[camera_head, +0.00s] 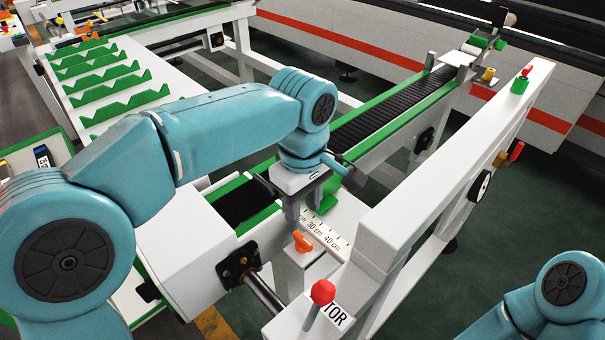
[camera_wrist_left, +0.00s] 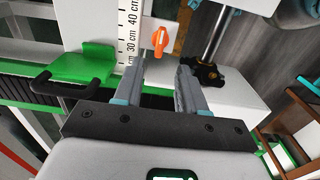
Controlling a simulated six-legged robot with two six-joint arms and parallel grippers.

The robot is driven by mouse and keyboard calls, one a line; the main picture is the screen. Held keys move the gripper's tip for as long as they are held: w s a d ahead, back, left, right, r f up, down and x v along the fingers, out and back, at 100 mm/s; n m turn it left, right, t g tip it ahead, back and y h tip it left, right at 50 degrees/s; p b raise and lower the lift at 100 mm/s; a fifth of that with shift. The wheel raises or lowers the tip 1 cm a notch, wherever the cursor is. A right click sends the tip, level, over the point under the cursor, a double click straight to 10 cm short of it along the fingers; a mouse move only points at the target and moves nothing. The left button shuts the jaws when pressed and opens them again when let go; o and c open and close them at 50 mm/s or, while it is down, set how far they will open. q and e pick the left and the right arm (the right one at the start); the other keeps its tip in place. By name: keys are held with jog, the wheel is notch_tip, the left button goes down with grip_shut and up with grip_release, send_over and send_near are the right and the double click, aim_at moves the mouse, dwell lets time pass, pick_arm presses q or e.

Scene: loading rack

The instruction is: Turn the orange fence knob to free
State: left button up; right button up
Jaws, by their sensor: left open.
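The orange fence knob (camera_head: 303,241) sits on a white surface beside the ruler scale, in front of and below my left gripper (camera_head: 303,222). In the left wrist view the orange knob (camera_wrist_left: 160,40) stands just beyond the fingertips of the left gripper (camera_wrist_left: 167,62), between their lines. The left gripper is open, with clear space between its fingers, and it appears apart from the knob. The green fence piece (camera_wrist_left: 88,65) lies to the left of the ruler in the wrist view. My right gripper is out of view.
A red-knobbed lever (camera_head: 322,292) rises near the knob. A white beam (camera_head: 440,170) runs along the right. A black handwheel (camera_wrist_left: 203,74) on a metal shaft is close to the right finger. The ruler (camera_head: 328,238) lies beside the knob.

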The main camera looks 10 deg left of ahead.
pick_arm(q)
notch_tip(320, 180, up, 7)
jog(key=p, duration=0.1)
jog(key=shift+r, duration=0.15)
jog(key=shift+s, duration=0.1)
dwell(0.4)
